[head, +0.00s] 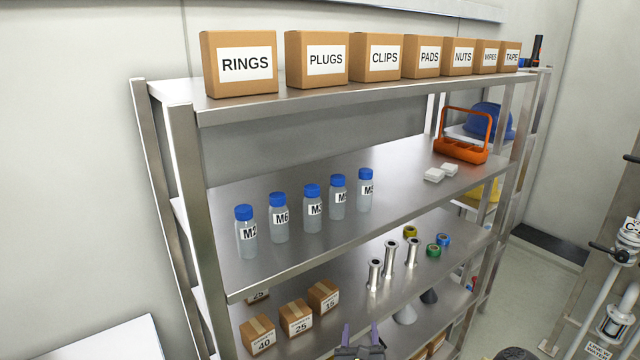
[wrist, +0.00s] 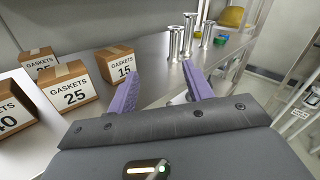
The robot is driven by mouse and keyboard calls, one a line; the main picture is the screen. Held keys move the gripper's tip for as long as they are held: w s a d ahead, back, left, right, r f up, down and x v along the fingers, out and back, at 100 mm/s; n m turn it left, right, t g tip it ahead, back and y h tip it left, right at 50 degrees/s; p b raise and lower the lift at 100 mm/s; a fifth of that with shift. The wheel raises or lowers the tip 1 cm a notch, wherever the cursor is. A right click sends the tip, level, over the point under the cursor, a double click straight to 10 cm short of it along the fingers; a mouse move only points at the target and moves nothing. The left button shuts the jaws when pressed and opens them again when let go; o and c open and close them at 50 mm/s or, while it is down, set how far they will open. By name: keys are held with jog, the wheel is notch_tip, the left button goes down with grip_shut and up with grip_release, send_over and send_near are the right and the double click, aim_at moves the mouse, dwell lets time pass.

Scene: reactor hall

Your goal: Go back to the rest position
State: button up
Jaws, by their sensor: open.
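My gripper (wrist: 162,88) is open, with its two purple fingers apart and nothing between them in the wrist view. It also shows at the bottom of the head view (head: 361,336), in front of the lower shelf. The small gasket box marked 15 (wrist: 117,64) stands just left of the left finger in the wrist view. The gasket box marked 25 (wrist: 68,83) is further left. Metal flanged tubes (wrist: 182,36) stand on the shelf beyond the fingers.
A steel shelf rack (head: 185,150) fills the view. Its top shelf holds labelled cartons (head: 238,90). The middle shelf holds blue-capped bottles (head: 279,228), white blocks (head: 434,175) and an orange carrier (head: 460,150). Pipework (head: 612,320) stands at right, with open floor (head: 530,265) between.

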jog(key=s+a+f+n+g+y, duration=0.25)
jog(key=a+n+g+y, duration=0.2)
jog(key=n, duration=0.75)
jog(key=s+a+f+n+g+y, duration=0.25)
jog(key=a+n+g+y, duration=0.2)
jog(key=n, duration=0.75)
jog(key=s+d+r+n+g+h, duration=0.6)
jog(key=s+d+r+n, duration=0.4)
jog(key=s+d+r, duration=0.3)
jog(key=s+d, duration=0.1)
jog(key=s, duration=0.1)
jog(key=shift+s+d+r+n+h, duration=0.15)
jog(key=shift+s+r+n+h, duration=0.15)
jog(key=shift+r+n+h, duration=0.1)
jog(key=shift+s+d, duration=0.15)
jog(key=shift+s, duration=0.05)
